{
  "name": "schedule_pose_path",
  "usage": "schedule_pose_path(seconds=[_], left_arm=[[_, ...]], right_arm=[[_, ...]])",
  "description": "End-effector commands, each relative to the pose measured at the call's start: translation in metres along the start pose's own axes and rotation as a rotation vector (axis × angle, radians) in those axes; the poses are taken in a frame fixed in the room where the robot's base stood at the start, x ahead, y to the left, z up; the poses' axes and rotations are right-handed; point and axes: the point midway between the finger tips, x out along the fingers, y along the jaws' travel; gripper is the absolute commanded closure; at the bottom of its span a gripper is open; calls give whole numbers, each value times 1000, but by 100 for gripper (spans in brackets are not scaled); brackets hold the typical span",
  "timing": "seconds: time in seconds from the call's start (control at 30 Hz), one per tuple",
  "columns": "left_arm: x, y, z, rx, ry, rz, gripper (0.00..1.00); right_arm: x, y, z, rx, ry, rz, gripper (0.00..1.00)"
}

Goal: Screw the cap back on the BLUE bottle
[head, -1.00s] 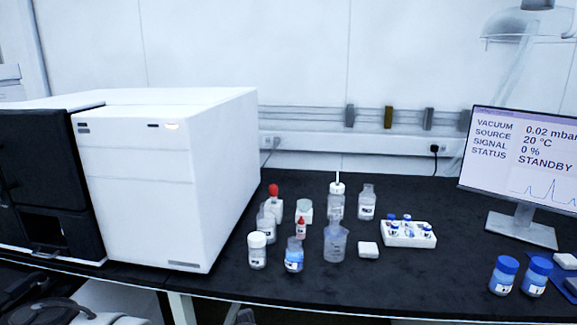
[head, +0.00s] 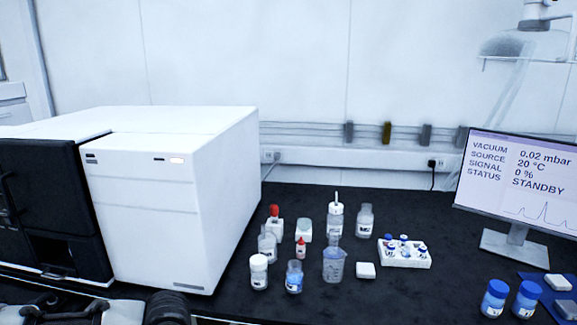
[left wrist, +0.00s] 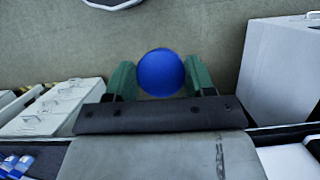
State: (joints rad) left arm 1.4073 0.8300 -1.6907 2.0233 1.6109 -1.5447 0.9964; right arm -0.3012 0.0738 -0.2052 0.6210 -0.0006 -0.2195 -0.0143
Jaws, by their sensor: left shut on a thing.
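In the left wrist view my left gripper (left wrist: 160,80) has its green fingers shut on a round blue cap (left wrist: 160,70). The cap is held over what looks like grey floor, away from any bottle. In the head view a small bottle with blue contents (head: 294,277) stands upright and uncapped at the front of the bench group. Dark links of my arm show at the lower left of the head view, but the left gripper itself cannot be made out there. My right gripper is in neither view.
A vial rack (head: 416,262), blue-capped bottles (head: 494,298) and a monitor (head: 518,190) stand right. A large white instrument (head: 215,200) stands left.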

Motion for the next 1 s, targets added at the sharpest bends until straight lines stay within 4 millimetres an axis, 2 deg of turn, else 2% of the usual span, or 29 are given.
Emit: schedule_pose_path(seconds=[0.1, 0.2, 0.83, 0.87, 1.0], left_arm=[[-6, -5, 6, -131, 2, 38, 91], [-7, -7, 7, -184, 3, 52, 91], [-6, -7, 7, -193, 4, 53, 91], [-6, -7, 7, -193, 4, 53, 91], [-7, -7, 7, -192, 4, 53, 91]], right_arm=[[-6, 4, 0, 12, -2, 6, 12], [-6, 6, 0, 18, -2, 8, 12], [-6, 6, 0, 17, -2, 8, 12], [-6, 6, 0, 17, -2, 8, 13], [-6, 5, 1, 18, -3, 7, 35]])
